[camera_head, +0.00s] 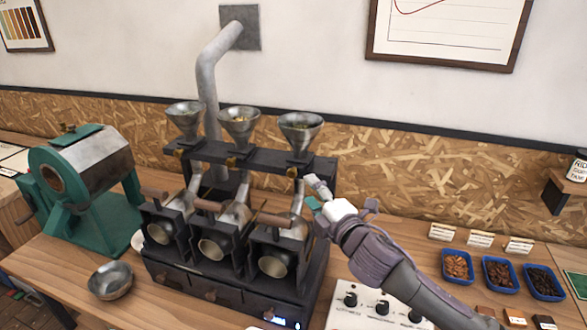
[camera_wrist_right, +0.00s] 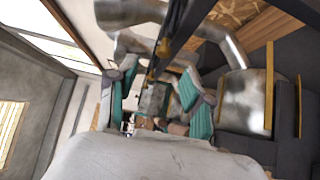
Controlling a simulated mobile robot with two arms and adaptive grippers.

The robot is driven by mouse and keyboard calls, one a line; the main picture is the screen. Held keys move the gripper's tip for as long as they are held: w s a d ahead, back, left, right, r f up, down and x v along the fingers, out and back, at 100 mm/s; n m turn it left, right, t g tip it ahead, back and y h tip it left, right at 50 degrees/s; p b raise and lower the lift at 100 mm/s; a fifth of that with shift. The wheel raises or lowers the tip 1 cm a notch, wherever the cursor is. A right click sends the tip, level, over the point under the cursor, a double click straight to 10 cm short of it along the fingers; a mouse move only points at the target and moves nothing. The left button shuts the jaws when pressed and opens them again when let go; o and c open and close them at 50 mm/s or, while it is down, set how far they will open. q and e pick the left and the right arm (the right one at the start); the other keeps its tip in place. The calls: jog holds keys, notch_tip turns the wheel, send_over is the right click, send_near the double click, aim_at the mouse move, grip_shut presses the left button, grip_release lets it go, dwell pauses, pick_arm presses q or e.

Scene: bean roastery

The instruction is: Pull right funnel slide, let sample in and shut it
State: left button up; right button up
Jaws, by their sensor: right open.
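The right funnel (camera_head: 300,128) is a metal cone at the right end of a dark bar on the three-drum sample roaster. Its contents are hard to make out. A small brass slide knob (camera_head: 292,172) shows below it, at the bar's front. My right gripper (camera_head: 316,194) is just right of this knob, near the bar's right end, apart from it as far as I can tell. In the right wrist view, its teal-padded fingers (camera_wrist_right: 157,95) are spread with nothing clearly held between them. My left gripper is in neither view.
The left funnel (camera_head: 185,118) and middle funnel (camera_head: 239,124) stand close by on the same bar. A wooden handle (camera_head: 274,219) sticks out below. A metal bowl (camera_head: 110,280) and green roaster (camera_head: 85,175) stand left. A control box (camera_head: 372,308) and blue trays (camera_head: 497,272) are right.

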aim_at(293, 176)
jog(key=p+x, duration=0.1)
jog(key=x, duration=0.4)
jog(key=shift+s+a+f, duration=0.1)
jog(key=shift+a, duration=0.1)
jog(key=x, duration=0.4)
jog(key=shift+d+f+p, duration=0.1)
jog(key=shift+f+p, duration=0.1)
jog(key=shift+p, duration=0.1)
jog(key=shift+w, duration=0.35)
jog(key=shift+w+a, duration=0.25)
jog(key=shift+w, duration=0.05)
jog(key=shift+c, duration=0.2)
jog(key=c, duration=0.8)
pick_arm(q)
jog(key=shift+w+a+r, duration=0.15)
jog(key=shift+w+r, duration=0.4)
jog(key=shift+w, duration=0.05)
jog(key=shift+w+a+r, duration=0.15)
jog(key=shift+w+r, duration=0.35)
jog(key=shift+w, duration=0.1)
pick_arm(e)
grip_shut()
